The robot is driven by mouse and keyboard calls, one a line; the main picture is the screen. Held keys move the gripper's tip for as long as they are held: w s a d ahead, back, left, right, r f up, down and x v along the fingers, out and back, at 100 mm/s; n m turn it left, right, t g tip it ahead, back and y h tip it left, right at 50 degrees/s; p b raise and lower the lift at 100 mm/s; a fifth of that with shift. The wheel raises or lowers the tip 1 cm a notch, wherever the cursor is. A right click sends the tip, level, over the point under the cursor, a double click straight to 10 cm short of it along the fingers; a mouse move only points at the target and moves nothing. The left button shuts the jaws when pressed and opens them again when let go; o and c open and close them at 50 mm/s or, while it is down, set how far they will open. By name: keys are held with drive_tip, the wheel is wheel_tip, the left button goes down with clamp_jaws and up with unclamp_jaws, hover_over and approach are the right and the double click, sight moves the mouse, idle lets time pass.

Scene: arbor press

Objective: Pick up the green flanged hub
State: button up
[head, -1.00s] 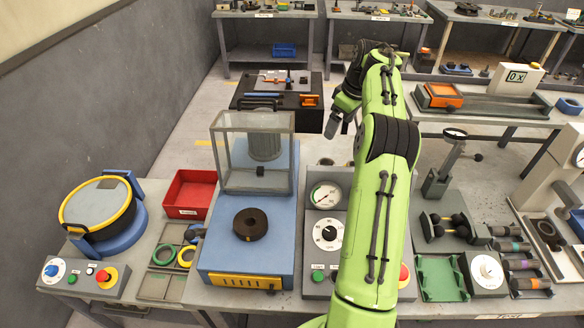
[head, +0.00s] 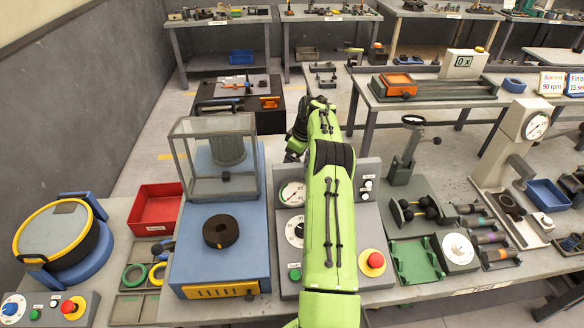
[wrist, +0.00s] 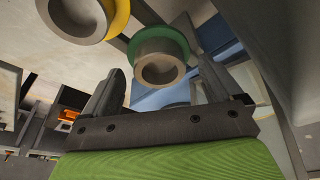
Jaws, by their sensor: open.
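The green flanged hub (wrist: 161,58) shows in the wrist view as a pale grey hollow hub with a green flange. It lies beyond and roughly between the two fingers of my gripper (wrist: 158,82), which are spread wide with nothing gripped. In the head view a green ring (head: 134,275), which looks like the same hub, lies in a shallow compartmented tray at the lower left. My gripper's fingers are largely hidden behind my green arm in the head view.
A yellow-flanged hub (wrist: 88,18) lies close beside the green one; its ring (head: 158,273) also shows in the head view. A red bin (head: 156,211) stands behind the tray (head: 128,309). The blue press-like machine (head: 218,262) with a clear guard stands just right.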

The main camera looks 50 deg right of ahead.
drive_tip(key=shift+w+f, duration=0.3)
drive_tip(key=shift+f, duration=0.35)
drive_tip(key=shift+s, duration=0.1)
drive_tip(key=c, duration=0.3)
drive_tip(key=shift+r, duration=0.1)
drive_tip(key=c, duration=1.3)
drive_tip(key=shift+o, duration=0.2)
drive_tip(key=shift+r, duration=0.1)
